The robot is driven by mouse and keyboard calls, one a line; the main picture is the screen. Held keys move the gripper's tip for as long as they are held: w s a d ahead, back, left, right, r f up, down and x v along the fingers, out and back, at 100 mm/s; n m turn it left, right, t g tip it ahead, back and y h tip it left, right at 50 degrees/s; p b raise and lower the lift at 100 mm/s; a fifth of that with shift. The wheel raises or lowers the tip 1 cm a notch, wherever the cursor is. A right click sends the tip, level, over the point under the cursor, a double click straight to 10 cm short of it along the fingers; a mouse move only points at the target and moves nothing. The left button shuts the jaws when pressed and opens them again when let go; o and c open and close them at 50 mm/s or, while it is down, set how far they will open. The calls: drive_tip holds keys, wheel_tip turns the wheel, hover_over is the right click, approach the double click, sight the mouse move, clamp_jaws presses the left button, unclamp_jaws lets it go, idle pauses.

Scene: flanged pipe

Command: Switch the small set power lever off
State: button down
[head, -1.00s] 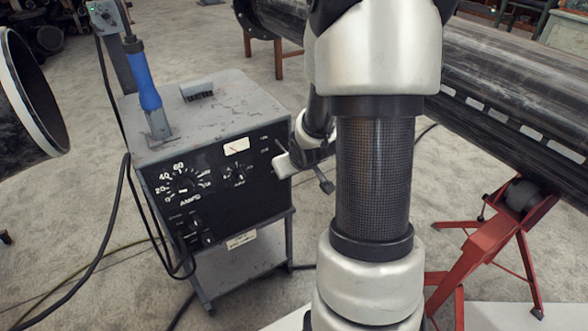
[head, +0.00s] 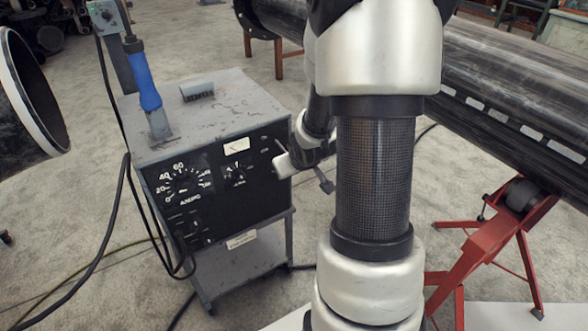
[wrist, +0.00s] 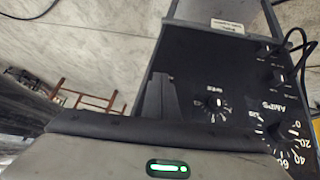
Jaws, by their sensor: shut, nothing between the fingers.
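The grey welding set (head: 215,110) stands at left in the head view, with a black front panel of dials. Its panel (wrist: 240,75) appears upside down in the wrist view. Small controls sit at the panel's lower left (head: 193,225); they also show at upper right in the wrist view (wrist: 270,50). I cannot tell which is the power lever. My gripper (head: 280,155) is at the panel's right edge, mostly seen from behind. Its dark fingers (wrist: 160,98) are together and empty, left of the small middle knob (wrist: 216,104) in the wrist view. Contact with the panel is unclear.
A blue-handled tool (head: 145,80) stands on the set's top, with cables hanging down its left side. A large dark pipe (head: 500,90) on a red stand (head: 495,240) lies at right. A pipe end (head: 35,90) is at far left.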

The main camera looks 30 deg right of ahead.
drive_tip(key=shift+r, duration=0.15)
drive_tip(key=shift+r+p, duration=0.7)
drive_tip(key=shift+p, duration=0.05)
